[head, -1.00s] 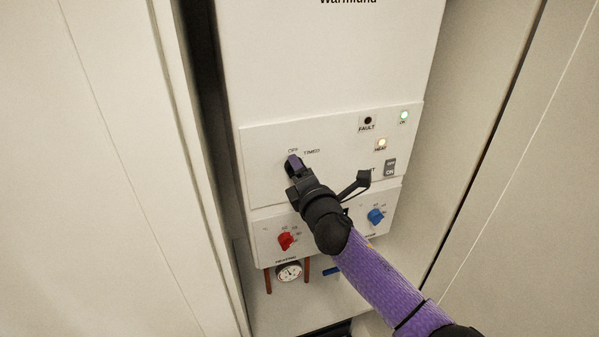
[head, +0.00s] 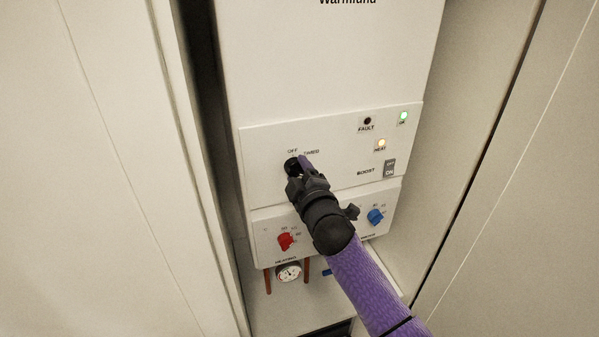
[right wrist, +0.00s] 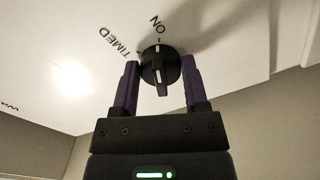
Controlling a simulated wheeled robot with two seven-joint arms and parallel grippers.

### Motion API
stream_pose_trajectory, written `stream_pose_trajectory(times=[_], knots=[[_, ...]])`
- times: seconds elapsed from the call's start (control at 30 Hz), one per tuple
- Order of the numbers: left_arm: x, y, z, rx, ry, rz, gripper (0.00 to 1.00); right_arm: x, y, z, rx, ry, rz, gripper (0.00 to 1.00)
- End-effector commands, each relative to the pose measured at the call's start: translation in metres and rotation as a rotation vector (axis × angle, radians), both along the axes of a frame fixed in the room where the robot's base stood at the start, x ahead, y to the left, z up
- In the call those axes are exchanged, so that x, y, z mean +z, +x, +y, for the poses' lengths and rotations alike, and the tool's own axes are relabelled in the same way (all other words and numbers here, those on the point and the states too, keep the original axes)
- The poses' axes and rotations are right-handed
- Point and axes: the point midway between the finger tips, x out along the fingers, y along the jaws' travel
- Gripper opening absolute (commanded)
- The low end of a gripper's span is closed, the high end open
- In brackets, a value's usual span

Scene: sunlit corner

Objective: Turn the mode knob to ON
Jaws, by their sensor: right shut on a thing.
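The mode knob (head: 291,166) is a black round dial on the white boiler panel, partly hidden by my gripper in the head view. OFF and TIMED labels show above it there. In the right wrist view the knob (right wrist: 159,65) has a raised bar roughly in line with the ON label (right wrist: 157,25); TIMED is to its left. I cannot tell surely which bar end is the pointer. My right gripper (head: 300,168) is shut on the knob, its purple fingers on either side of it in the right wrist view (right wrist: 159,85). My left gripper is not in view.
Below are a red knob (head: 285,241), a blue knob (head: 376,216) and a round gauge (head: 289,272). A BOOST switch (head: 390,168) and FAULT, HEAT and green lamps are at the right. Tall pale panels (head: 110,180) flank the boiler closely.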

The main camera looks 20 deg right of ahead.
Motion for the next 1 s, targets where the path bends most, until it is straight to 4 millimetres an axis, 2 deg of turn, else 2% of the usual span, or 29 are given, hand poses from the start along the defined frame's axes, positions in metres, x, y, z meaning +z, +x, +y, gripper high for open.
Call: stream_pose_trajectory(times=[0.3,0.77,0.8,0.93,1.0], knots=[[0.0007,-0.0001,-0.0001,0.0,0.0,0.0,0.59,-0.0015,-0.0002,0.0002,0.0,0.079,0.006,0.0],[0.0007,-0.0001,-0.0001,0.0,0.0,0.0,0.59,-0.0017,-0.0002,0.0002,0.0,0.09,0.007,0.0],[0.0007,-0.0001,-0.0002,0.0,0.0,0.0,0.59,-0.0018,-0.0002,0.0002,0.0,0.09,0.007,0.64],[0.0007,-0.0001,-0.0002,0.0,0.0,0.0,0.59,-0.0013,-0.0002,0.0002,0.0,0.089,0.005,0.91],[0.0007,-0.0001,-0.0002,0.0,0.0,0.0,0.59,-0.0011,-0.0001,0.0002,0.0,0.089,0.005,0.91]])
